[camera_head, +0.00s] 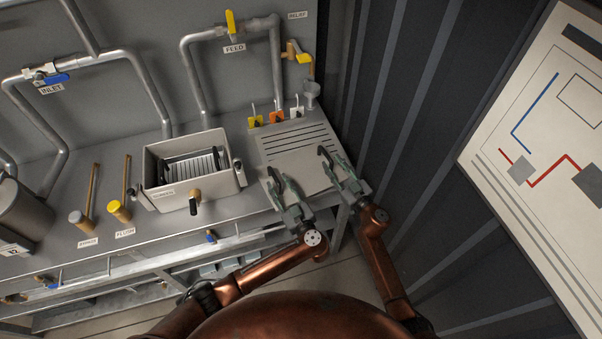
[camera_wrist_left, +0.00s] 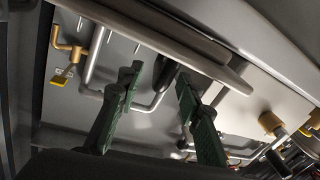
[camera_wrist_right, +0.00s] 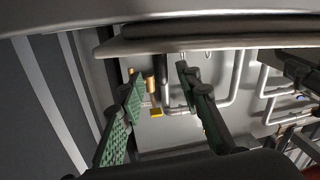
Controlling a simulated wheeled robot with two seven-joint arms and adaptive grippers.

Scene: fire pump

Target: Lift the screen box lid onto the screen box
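The screen box (camera_head: 158,197) is a pale grey open-topped box on the bench, with dark bars and a light slatted screen inside. A flat grey plate, apparently the screen box lid (camera_head: 303,172), lies to its right near the bench's front edge. My left gripper (camera_head: 275,182) is over the plate's left front part, fingers apart and empty, as the left wrist view (camera_wrist_left: 157,78) shows. My right gripper (camera_head: 330,158) is over the right part, also open and empty in the right wrist view (camera_wrist_right: 160,75). I cannot tell whether any finger touches the plate.
A grooved panel (camera_head: 298,138) and small coloured valves (camera_head: 277,117) lie behind the plate. FLUSH (camera_head: 119,210) and BYPASS handles stand left of the box. Pipes run along the back wall. A ribbed dark wall (camera_head: 400,100) closes off the right side.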

